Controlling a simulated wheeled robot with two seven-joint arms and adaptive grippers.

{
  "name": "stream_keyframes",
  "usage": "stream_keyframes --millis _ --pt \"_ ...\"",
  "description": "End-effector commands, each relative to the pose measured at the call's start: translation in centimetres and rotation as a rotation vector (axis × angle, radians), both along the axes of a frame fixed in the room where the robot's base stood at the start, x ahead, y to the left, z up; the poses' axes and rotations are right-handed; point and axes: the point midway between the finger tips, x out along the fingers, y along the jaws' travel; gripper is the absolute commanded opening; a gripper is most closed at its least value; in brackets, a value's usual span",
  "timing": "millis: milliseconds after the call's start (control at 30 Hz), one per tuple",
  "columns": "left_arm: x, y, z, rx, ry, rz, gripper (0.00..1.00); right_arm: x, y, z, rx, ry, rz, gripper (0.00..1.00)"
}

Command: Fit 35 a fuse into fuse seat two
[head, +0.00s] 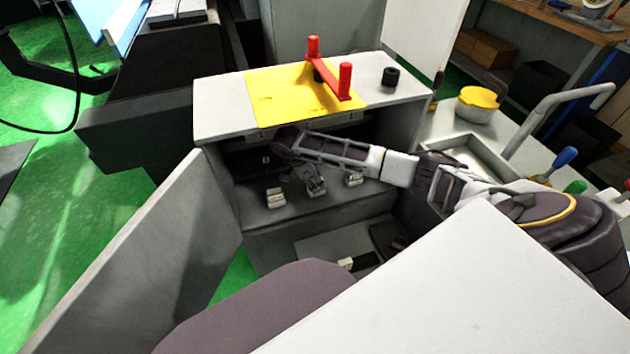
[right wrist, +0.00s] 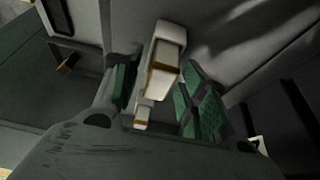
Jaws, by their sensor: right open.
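My right arm reaches into the open cabinet (head: 212,115), and my right gripper (head: 315,187) is small and partly shaded inside it. In the right wrist view my right gripper (right wrist: 160,92) is open, its green-padded fingers apart on either side of a white piece with brass-coloured bands (right wrist: 165,52). This looks like a fuse; I cannot tell whether it sits in a seat or touches a pad. A left white block (head: 275,198) and a right white block (head: 353,180) stand on the inner ledge, either side of the gripper; they look like fuse seats. My left gripper is out of view.
The cabinet door (head: 150,255) stands open at the left. A yellow plate (head: 290,95) with a red handle (head: 330,68) lies on the cabinet top, beside a black knob (head: 390,76). A small pale block (head: 346,263) lies lower inside. A cart (head: 440,122) stands at the right.

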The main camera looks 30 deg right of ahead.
Motion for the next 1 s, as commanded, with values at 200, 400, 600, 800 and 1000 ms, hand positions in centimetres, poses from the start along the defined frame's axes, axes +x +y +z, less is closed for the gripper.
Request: stream_keyframes --millis 200,400,600,800,1000 --pt "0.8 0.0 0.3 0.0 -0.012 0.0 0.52 0.0 0.0 0.0 0.0 0.0 0.0 0.43" --pt "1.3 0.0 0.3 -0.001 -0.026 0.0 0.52 0.1 0.1 0.6 0.001 -0.002 0.001 0.43" --pt "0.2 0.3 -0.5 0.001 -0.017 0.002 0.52 0.3 1.0 2.9 -0.001 -0.003 0.001 0.43" --pt "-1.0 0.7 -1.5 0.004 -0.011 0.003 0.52 0.6 2.5 5.0 0.001 -0.001 0.003 0.43" --pt "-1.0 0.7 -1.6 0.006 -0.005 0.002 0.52 1.3 5.1 4.9 0.002 0.0 0.002 0.43"
